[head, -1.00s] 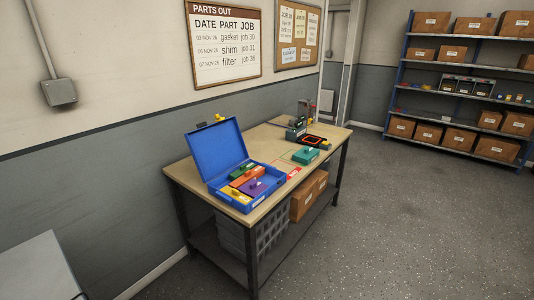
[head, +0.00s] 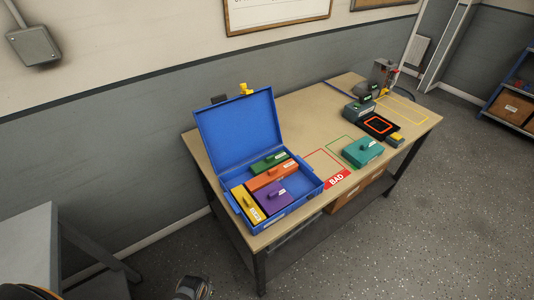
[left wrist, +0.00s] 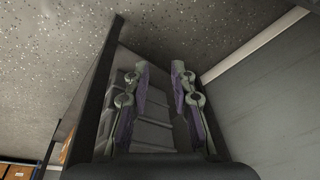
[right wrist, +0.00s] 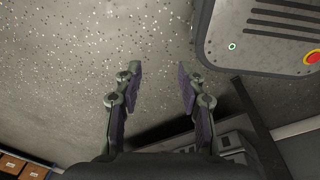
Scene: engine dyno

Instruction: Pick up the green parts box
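The green parts box (head: 269,162) lies in the open blue case (head: 305,197) on the workbench, at the back of the case, with a knob and a white label on top. Orange (head: 273,177), purple (head: 274,197) and yellow (head: 249,206) boxes lie beside it. A teal box (head: 362,152) sits on the bench to the right of the case. My left gripper (left wrist: 160,75) is open and empty in the left wrist view. My right gripper (right wrist: 159,75) is open and empty in the right wrist view. Both are away from the green box.
The wooden workbench (head: 300,110) has a red BAD label (head: 336,179) and coloured outlines on it. A device with a dark pad (head: 378,126) stands farther right. The case's raised lid (head: 238,130) stands behind the boxes. A grey table (head: 28,245) is at left.

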